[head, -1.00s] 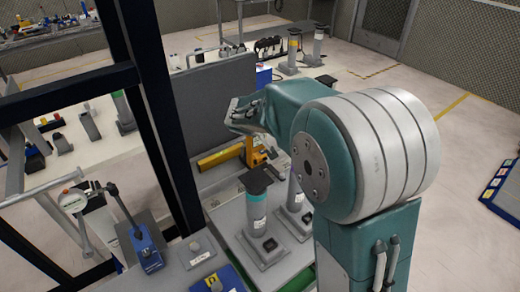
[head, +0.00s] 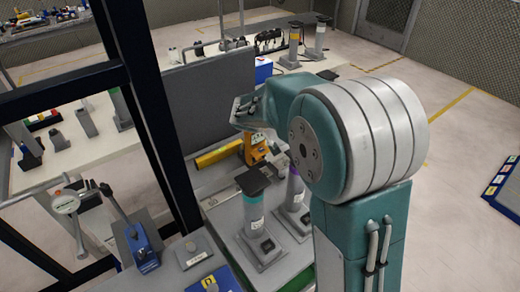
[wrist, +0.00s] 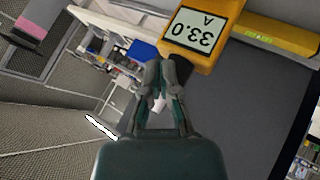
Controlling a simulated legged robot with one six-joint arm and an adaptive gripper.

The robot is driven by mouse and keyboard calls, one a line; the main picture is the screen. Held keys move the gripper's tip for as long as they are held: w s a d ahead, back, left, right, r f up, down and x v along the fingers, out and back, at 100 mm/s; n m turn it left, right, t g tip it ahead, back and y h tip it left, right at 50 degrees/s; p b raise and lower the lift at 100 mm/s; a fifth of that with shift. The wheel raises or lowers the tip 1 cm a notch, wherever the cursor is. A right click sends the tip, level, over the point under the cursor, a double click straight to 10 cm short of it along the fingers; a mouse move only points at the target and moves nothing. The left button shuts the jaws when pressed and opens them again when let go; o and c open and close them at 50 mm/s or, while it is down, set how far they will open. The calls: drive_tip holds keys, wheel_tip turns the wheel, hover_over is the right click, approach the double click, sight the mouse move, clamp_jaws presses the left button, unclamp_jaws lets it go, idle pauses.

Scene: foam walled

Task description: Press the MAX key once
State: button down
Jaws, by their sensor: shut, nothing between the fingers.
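A yellow meter (head: 256,150) stands beyond my arm in the head view, partly covered by it. In the wrist view the meter (wrist: 227,15) is at the top, its display (wrist: 197,32) showing 33.0 A upside down. I cannot make out a MAX key in either view. My gripper (wrist: 166,72) is shut and empty, its tips just below the meter's display edge in the wrist picture. I cannot tell how far apart they are. In the head view my gripper (head: 245,108) is above and slightly left of the meter, small and partly unclear.
A yellow bar (head: 217,155) lies beside the meter in front of a grey panel (head: 210,100). A teal-banded post (head: 253,210) and a purple-banded post (head: 294,190) stand nearer. A dark frame upright (head: 165,130) rises on the left. Open floor lies to the right.

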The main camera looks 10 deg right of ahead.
sight(263, 147)
drive_tip(key=f, duration=0.7)
drive_tip(key=shift+a, duration=0.2)
drive_tip(key=shift+d+f, duration=0.15)
drive_tip(key=shift+d, duration=0.1)
drive_tip(key=shift+a, duration=0.15)
idle(0.8)
drive_tip(key=shift+f, duration=0.3)
drive_tip(key=shift+f, duration=0.4)
idle(0.8)
drive_tip(key=shift+r, duration=0.15)
drive_tip(key=shift+s+r, duration=0.1)
drive_tip(key=shift+r, duration=0.55)
